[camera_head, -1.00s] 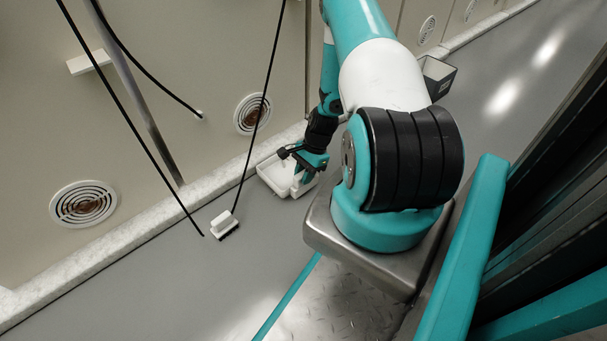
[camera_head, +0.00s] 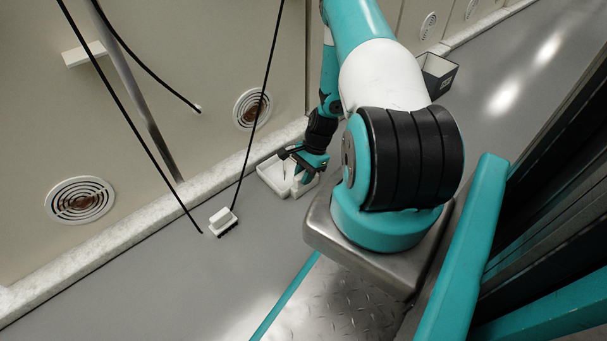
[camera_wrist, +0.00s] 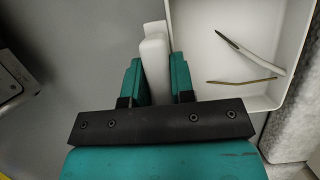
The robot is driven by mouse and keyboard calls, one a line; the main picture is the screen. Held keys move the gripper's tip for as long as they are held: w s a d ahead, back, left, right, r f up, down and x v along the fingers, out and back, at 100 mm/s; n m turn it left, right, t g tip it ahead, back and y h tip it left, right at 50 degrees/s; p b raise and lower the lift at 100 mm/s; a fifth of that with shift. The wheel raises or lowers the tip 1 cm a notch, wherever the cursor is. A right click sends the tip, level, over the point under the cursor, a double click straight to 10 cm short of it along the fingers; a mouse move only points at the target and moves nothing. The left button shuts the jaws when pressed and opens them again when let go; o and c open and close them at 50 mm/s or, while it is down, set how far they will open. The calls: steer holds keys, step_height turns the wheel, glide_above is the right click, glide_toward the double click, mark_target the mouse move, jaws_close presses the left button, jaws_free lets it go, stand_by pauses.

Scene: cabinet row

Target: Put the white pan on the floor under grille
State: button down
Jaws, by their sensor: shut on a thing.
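The white pan (camera_head: 270,178) is a shallow, walled tray low by the wall's foot, below and right of the middle grille (camera_head: 253,108). I cannot tell whether it touches the floor. My gripper (camera_head: 303,172) is over its right side and hides part of it. In the wrist view, my gripper (camera_wrist: 159,75) is shut on the pan's white handle (camera_wrist: 154,58). The pan's tray (camera_wrist: 200,45) is right of the handle, with a dark-tipped pale sliver (camera_wrist: 250,53) and a thin brown stick (camera_wrist: 242,81) inside.
A white brush-like block with a dark underside (camera_head: 222,221) lies on the floor left of the pan. Another grille (camera_head: 80,200) is farther left. A dark bin (camera_head: 437,75) stands behind my arm. A pale baseboard (camera_head: 120,232) edges the wall.

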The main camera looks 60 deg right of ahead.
steer(key=shift+f, duration=0.2)
jaws_free()
stand_by(0.3)
steer(key=shift+r, duration=0.1)
steer(key=shift+r+p, duration=2.8)
steer(key=shift+r, duration=0.2)
